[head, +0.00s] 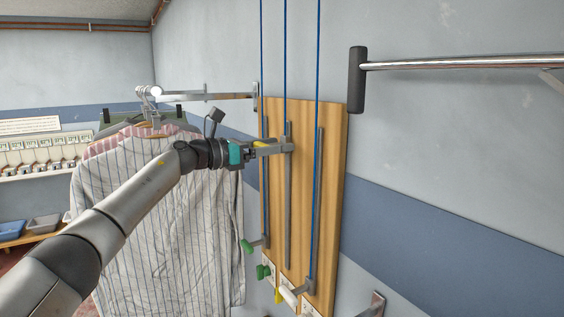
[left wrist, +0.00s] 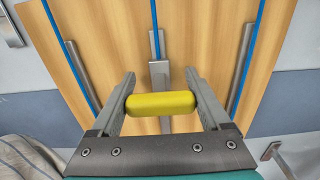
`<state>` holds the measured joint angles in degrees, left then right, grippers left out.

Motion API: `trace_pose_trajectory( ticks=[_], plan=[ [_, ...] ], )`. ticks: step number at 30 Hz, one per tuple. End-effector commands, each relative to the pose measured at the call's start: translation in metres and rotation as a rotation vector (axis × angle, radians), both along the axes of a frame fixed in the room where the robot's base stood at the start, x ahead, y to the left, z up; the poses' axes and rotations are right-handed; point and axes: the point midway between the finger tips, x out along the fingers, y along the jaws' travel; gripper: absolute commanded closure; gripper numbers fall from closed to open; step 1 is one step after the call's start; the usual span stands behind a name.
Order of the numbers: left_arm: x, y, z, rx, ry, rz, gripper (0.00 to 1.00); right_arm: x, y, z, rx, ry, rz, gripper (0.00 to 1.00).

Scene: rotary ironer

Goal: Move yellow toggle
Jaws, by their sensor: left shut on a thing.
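The yellow toggle (head: 260,143) is a rounded handle on a grey slider, near the upper end of the middle grey rail (head: 287,200) on the wooden board (head: 335,150). My left gripper (head: 268,148) is shut on it. In the left wrist view the yellow toggle (left wrist: 160,104) lies crosswise between the two grey fingers, its ends touching them. The slider's stem behind it meets the middle rail. My right gripper is in neither view.
Blue cords (head: 317,60) run up from the board. A striped shirt (head: 165,220) hangs left, close to my arm. A chrome bar (head: 460,62) sticks out at the right.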

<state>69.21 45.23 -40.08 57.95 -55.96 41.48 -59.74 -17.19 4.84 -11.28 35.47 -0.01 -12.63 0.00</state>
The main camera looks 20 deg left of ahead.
Motion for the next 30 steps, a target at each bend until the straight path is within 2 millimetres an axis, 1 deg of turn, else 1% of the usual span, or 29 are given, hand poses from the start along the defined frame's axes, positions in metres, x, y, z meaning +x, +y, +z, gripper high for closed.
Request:
trace_pose_trajectory(
  ticks=[1, 4, 10, 19, 20, 24, 25, 30],
  plan=[
    [0.0, -0.002, 0.011, -0.002, -0.002, -0.005, 1.0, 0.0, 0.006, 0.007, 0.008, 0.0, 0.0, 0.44],
    [0.0, -0.001, 0.017, -0.001, 0.0, -0.005, 1.0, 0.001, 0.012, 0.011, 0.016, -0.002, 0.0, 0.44],
    [0.0, -0.001, 0.021, -0.001, 0.001, -0.004, 1.0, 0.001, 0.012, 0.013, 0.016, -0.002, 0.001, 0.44],
    [0.0, 0.0, 0.024, -0.004, -0.004, -0.001, 1.0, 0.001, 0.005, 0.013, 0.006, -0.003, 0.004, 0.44],
    [0.0, 0.0, 0.024, -0.004, -0.006, -0.001, 0.18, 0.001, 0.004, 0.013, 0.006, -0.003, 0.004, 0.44],
    [0.0, 0.0, 0.023, -0.002, -0.003, -0.001, 0.02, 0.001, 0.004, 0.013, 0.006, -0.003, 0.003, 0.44],
    [0.0, 0.0, 0.023, -0.002, -0.002, -0.001, 0.0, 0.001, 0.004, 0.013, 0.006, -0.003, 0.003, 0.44],
    [0.0, 0.0, 0.021, 0.0, 0.0, -0.001, 0.0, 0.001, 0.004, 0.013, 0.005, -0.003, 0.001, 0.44]
  ],
)
